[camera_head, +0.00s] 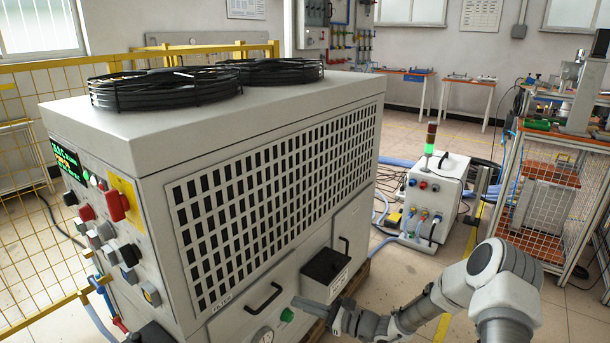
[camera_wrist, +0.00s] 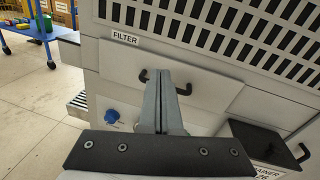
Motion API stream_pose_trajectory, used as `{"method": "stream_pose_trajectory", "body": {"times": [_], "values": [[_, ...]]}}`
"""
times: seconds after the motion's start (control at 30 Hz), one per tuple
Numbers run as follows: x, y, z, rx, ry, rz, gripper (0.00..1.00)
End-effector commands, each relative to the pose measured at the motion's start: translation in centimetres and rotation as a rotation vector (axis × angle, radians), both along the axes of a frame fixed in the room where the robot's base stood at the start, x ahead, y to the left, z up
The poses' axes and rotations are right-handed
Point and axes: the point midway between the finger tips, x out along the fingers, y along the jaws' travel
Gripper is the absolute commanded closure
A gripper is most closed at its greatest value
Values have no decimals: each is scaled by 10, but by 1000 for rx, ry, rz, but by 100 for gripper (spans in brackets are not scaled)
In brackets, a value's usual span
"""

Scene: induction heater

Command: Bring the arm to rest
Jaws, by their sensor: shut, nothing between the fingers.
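My gripper (camera_head: 297,302) is in front of the lower side of a large grey machine (camera_head: 110,123) in the head view. My arm reaches in from the lower right. In the wrist view my gripper (camera_wrist: 164,72) has its two fingers together, with nothing between them. The fingers overlap the black handle (camera_wrist: 145,74) of the panel labelled FILTER (camera_wrist: 215,88), hiding its middle. I cannot tell whether they touch it. In the head view the handle (camera_head: 262,298) shows clear, to the left of the fingertips.
A black open-topped box (camera_head: 325,268) sticks out of the machine above my gripper. A green knob (camera_head: 287,315) is beside the fingertips. A white unit with a lit green lamp (camera_head: 430,150) and a mesh-sided workbench (camera_head: 545,190) stand to the right. Yellow fencing (camera_head: 30,230) is at left.

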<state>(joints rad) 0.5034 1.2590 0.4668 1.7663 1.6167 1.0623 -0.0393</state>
Motion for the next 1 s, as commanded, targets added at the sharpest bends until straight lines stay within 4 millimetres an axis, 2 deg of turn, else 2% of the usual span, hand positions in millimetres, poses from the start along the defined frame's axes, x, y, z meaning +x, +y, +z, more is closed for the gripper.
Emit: {"method": "stream_pose_trajectory", "body": {"times": [0.03, 0.1, 0.27, 0.5, 0.77, 1.0], "values": [[-6, 5, 16, -49, -41, 56, 100], [-18, 9, 34, -116, -94, 133, 100], [-47, 16, 69, -273, -207, 300, 100], [-93, 13, 114, -515, -366, 524, 100], [-142, -4, 157, -785, -527, 727, 100], [-185, -30, 193, -1040, -668, 876, 100]]}}
